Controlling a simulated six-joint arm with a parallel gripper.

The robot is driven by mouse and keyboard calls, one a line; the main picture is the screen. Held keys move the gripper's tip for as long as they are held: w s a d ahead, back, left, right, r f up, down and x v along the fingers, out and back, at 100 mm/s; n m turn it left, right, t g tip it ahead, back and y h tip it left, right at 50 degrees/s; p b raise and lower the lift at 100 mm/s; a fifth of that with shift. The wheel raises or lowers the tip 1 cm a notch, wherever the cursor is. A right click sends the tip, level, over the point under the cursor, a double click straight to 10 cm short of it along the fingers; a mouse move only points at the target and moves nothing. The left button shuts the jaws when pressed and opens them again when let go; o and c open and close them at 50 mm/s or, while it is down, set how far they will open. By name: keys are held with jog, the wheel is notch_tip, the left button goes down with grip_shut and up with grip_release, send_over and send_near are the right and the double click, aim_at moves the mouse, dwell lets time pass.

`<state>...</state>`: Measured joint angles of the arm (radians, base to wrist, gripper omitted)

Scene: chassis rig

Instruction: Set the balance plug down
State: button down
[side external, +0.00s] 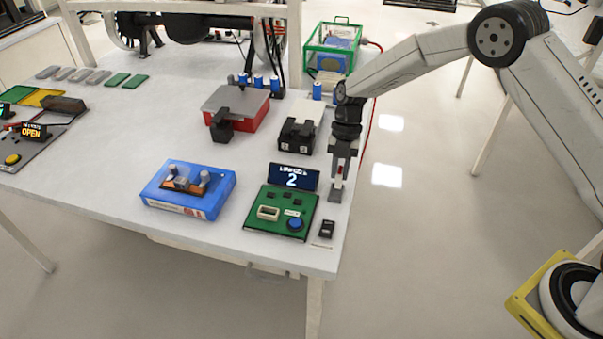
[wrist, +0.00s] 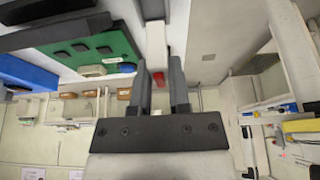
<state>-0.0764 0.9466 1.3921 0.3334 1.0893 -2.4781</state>
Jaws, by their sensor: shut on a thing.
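My gripper (side external: 340,172) points down over the right edge of the table, to the right of the green board. In the wrist view its two fingers (wrist: 160,80) stand a short way apart, with a small red part (wrist: 159,73) showing between them. I take this red part to be the balance plug (side external: 340,171), which shows in the side view as a small red piece between the fingers. Most of it is hidden by the fingers. A grey piece (side external: 335,196) shows right under it near the table top; I cannot tell whether it belongs to the plug or touches the table.
The green board (side external: 282,207) with a blue button and a display (side external: 294,178) reading 2 stands just left of my gripper. A small black switch (side external: 327,229) lies in front. Bare table lies between.

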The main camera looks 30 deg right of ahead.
aim_at(338, 180)
jog(key=shift+f, duration=0.1)
jog(key=shift+w+f, duration=0.2)
jog(key=shift+f, duration=1.55)
jog(key=shift+f, duration=0.15)
jog(key=c, duration=0.6)
grip_release()
jog(key=v, duration=1.2)
